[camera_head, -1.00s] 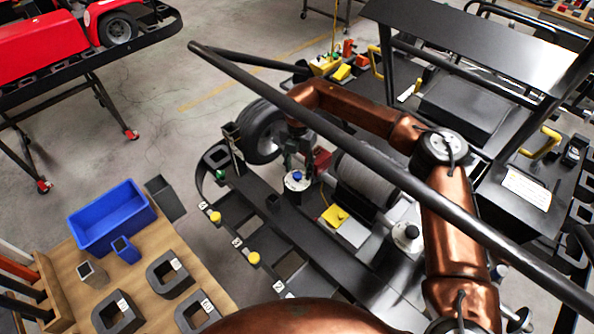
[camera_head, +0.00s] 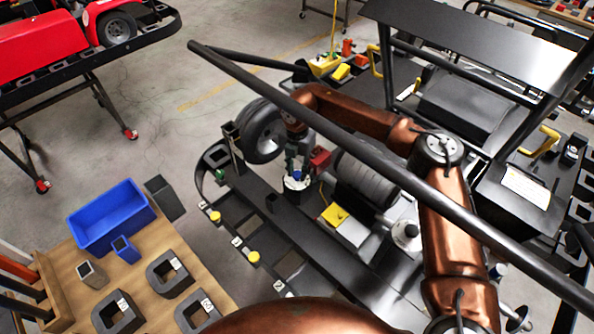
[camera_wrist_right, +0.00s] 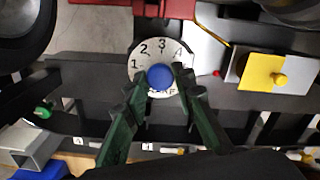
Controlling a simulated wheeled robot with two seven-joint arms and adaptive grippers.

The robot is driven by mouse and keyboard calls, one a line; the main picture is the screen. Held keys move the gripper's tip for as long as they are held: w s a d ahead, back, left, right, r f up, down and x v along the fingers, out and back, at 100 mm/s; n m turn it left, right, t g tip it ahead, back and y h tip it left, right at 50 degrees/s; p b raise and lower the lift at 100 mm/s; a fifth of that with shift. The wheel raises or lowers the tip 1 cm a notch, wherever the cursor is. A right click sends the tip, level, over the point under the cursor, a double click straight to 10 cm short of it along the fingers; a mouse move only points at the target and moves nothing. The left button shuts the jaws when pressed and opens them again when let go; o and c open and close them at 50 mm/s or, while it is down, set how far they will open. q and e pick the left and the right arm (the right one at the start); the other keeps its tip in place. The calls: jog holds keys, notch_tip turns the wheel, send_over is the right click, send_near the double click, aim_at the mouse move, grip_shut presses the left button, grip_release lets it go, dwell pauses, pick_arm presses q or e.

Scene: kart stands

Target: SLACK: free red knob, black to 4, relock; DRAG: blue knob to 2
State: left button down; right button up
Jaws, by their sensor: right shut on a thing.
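The blue knob (camera_head: 298,175) sits on a round white dial marked 1, 2, 3 and 4 in the right wrist view (camera_wrist_right: 146,50). My right gripper (camera_head: 297,170) comes down over this dial. In the right wrist view its two green-black fingers (camera_wrist_right: 160,82) stand on either side of the blue knob (camera_wrist_right: 160,76), shut on it. I cannot tell which number the knob points to. A black knob (camera_head: 411,231) stands on a pale base further right. I cannot make out a red knob for certain. My left gripper is out of view.
A red block (camera_head: 320,158) and a grey cylinder (camera_head: 362,182) stand close to the dial. A dark bar (camera_head: 372,172) crosses above. A blue bin (camera_head: 100,222) stands on the left table.

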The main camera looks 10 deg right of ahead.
grip_shut()
jog(key=n, duration=0.4)
jog(key=shift+n+p, duration=0.35)
jog(key=shift+n, duration=0.05)
jog(key=n, duration=1.2)
jog(key=shift+n+b, duration=0.35)
jog(key=shift+n, duration=0.05)
jog(key=n+b, duration=0.1)
jog(key=n, duration=0.5)
